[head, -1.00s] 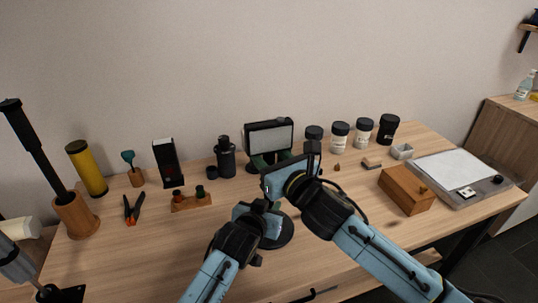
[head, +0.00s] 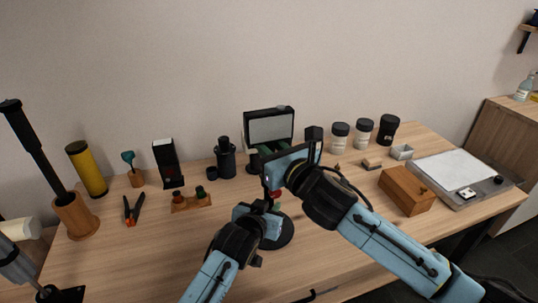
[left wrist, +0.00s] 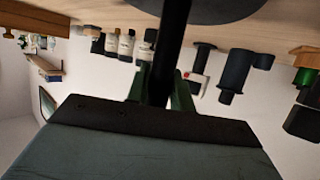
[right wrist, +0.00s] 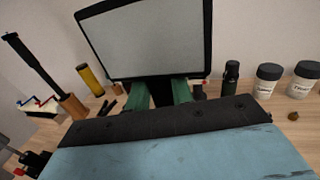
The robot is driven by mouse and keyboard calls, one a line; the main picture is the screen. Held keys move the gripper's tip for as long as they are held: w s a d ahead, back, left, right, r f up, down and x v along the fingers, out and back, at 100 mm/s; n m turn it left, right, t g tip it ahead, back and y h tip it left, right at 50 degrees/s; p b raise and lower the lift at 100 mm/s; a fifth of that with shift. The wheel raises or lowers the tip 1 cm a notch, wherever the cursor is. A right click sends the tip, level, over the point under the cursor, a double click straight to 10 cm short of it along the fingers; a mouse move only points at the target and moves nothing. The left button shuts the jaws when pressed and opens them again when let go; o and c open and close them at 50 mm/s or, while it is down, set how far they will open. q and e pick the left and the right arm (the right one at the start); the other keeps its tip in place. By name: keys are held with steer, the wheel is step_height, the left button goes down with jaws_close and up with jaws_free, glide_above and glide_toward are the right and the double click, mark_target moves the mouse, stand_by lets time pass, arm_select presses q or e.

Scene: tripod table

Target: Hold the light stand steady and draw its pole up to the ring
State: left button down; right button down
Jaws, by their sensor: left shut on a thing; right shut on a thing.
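The light stand has a pale rectangular lamp panel (head: 270,128) in a dark frame and a round black base (head: 283,236) on the table. My left gripper (head: 265,208) is low, just above the base. In the left wrist view its green fingers are shut around the dark pole (left wrist: 172,45), with the base (left wrist: 212,8) close by. My right gripper (head: 268,153) is higher, just below the panel. In the right wrist view its green fingers reach under the panel (right wrist: 145,42); their grip point is hidden. A small red part (head: 276,194) shows between the grippers; I cannot tell whether it is the ring.
A dark bottle (head: 226,160) and a black box (head: 165,163) stand left of the lamp. Several white jars with black lids (head: 339,139) stand right. A wooden box (head: 405,192) and a flat light pad (head: 458,172) lie at the right. The front left table is clear.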

mark_target(270, 111)
step_height(270, 111, up, 10)
steer(key=shift+f, duration=0.25)
arm_select(q)
steer(key=shift+f, duration=0.1)
arm_select(e)
steer(key=c, duration=1.3)
jaws_free()
steer(key=shift+o, duration=0.2)
steer(key=shift+f, duration=0.1)
steer(key=shift+s+d, duration=0.1)
steer(key=v, duration=1.1)
steer(key=shift+s+d, duration=0.2)
steer(key=shift+s, duration=0.15)
arm_select(q)
steer(key=c, duration=1.1)
jaws_free()
steer(key=shift+c, duration=0.2)
